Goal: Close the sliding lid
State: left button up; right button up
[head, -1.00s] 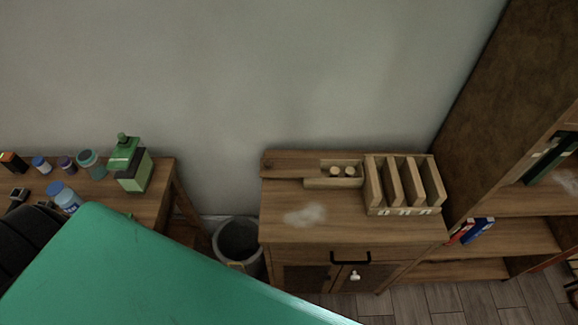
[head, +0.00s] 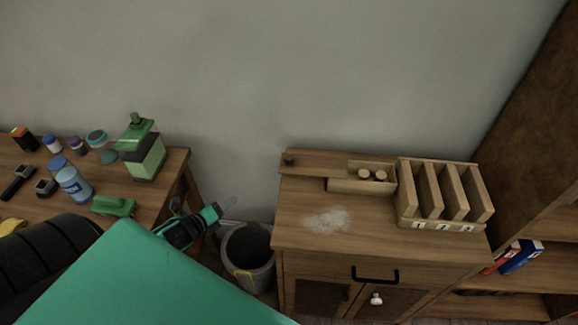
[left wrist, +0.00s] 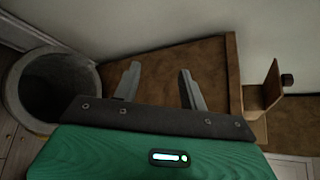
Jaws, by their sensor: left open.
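A wooden box (head: 345,186) stands at the back of the cabinet top, with two round knob-like pieces in its open part. Its wooden sliding lid (head: 318,163) sticks out to the left, with a dark knob (head: 289,160) near its left end. The lid's knob seems to show in the left wrist view (left wrist: 287,80), right of the fingers. My left gripper (head: 228,213) is open and empty, left of the cabinet and above the bin. In the left wrist view, its fingers (left wrist: 158,82) are spread before the cabinet's brown side. My right gripper is not in view.
A wooden rack (head: 408,215) with upright dividers stands right of the box. The grey bin (head: 248,250) is between the cabinet (head: 300,237) and the left table (head: 176,165), which holds bottles and jars.

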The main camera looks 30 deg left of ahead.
pick_arm(q)
notch_tip(320, 180, up, 8)
jog(key=w+d+m+t+h+b, duration=0.2)
jog(key=m+h, duration=0.1)
jog(key=m, duration=0.4)
jog(key=m+h+b, duration=0.2)
jog(key=m+h, duration=0.3)
jog(key=m, duration=0.5)
send_near(286, 158)
jog(key=p+x, duration=0.1)
jog(key=x, duration=0.7)
jog(key=shift+w+d+p, duration=0.2)
jog(key=shift+w+p, duration=0.1)
jog(key=shift+w, duration=0.05)
jog(key=shift+w+d+f, duration=0.1)
jog(key=shift+w+d, duration=0.25)
jog(key=shift+w, duration=0.2)
jog(key=shift+w+d, duration=0.2)
jog(key=shift+w, duration=0.1)
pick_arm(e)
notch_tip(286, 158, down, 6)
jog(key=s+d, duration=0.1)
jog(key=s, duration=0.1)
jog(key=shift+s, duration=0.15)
pick_arm(q)
jog(key=shift+c, duration=0.4)
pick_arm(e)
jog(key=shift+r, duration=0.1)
